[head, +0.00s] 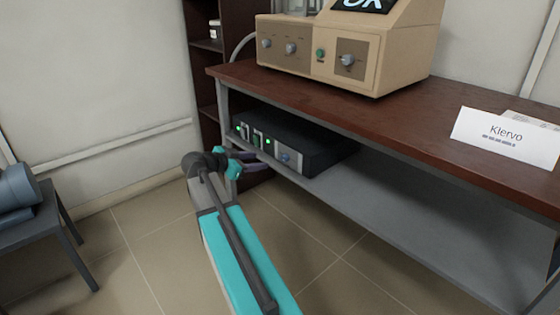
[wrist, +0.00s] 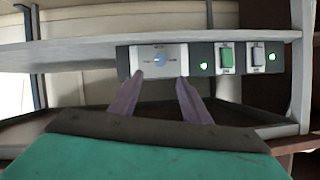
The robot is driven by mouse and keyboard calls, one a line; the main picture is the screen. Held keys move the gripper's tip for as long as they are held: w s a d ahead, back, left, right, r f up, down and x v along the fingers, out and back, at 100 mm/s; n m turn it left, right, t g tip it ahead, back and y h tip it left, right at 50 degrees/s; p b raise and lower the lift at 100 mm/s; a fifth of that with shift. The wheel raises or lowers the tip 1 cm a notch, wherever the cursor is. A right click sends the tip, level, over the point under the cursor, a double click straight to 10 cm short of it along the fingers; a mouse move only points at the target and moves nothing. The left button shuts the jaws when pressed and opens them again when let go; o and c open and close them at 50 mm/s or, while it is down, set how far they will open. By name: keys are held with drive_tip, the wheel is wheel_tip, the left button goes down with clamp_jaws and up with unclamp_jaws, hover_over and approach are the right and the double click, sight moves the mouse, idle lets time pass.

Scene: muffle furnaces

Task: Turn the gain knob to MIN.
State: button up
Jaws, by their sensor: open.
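The gain knob appears to be the small blue knob (head: 285,157) on the light grey panel of a black box (head: 312,140) on the lower shelf. In the wrist view the knob (wrist: 160,60) sits on its pale panel, which looks upside down there; its labels and pointer are too small to read. My gripper (head: 258,161) is at the front of the box. In the wrist view my gripper (wrist: 160,76) is open and empty, one purple finger on each side below the knob. The fingertips seem apart from the knob; the exact gap cannot be told.
Green-lit switches (wrist: 226,58) sit beside the knob panel. The lower shelf (head: 420,215) is bare to the right of the box. The brown tabletop (head: 400,125) overhangs it and carries a beige machine (head: 330,65) with knobs and a name card (head: 505,135).

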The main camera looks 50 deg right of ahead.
sight(283, 159)
drive_tip(key=b+x, duration=0.3)
drive_tip(key=x, duration=1)
drive_tip(key=shift+d+f+b, duration=0.15)
drive_tip(key=shift+d+b, duration=0.15)
drive_tip(key=shift+b, duration=0.1)
drive_tip(key=c, duration=1)
